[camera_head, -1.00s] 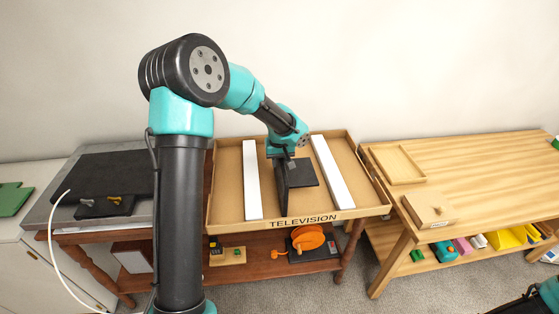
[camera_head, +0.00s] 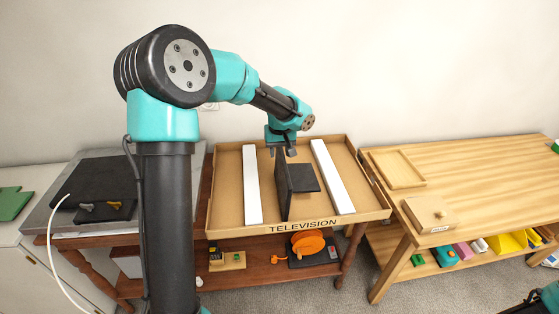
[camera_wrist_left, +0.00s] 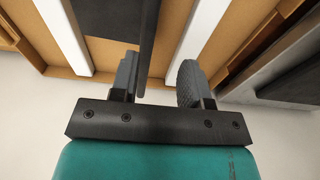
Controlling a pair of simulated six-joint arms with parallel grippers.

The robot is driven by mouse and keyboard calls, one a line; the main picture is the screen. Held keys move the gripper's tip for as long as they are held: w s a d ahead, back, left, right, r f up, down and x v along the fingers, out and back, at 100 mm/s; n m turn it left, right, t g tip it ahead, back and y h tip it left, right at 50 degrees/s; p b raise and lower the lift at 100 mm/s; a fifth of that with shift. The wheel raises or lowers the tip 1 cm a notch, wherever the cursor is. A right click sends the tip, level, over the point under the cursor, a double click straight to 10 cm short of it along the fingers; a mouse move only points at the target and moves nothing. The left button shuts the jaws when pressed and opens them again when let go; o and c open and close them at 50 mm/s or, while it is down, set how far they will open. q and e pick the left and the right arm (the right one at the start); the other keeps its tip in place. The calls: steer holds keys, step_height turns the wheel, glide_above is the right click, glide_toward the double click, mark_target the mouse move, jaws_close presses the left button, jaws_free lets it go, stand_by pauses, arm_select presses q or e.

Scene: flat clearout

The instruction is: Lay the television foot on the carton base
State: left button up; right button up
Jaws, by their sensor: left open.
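The television foot (camera_head: 304,178) is a dark piece with a flat plate and an upright plate. It stands in the carton base (camera_head: 229,212), a shallow brown tray marked TELEVISION, between two white strips. My left gripper (camera_head: 283,150) is open just above the far end of the foot's upright plate. In the left wrist view, the dark plate (camera_wrist_left: 149,35) shows between the open fingers (camera_wrist_left: 160,80), nearer the left finger. The contact between finger and plate cannot be made out. My right gripper is not in view; only a bit of that arm shows at the lower right corner.
White strips (camera_head: 252,185) (camera_head: 332,177) lie on both sides of the foot. A wooden table (camera_head: 470,175) at right holds a shallow tray (camera_head: 398,153) and a wooden box (camera_head: 430,213). A dark panel (camera_head: 105,178) lies at left. An orange reel (camera_head: 307,243) is on the shelf below.

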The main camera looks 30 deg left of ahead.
arm_select(q)
steer(key=r, duration=0.5)
steer(key=shift+s+d, duration=0.2)
stand_by(0.4)
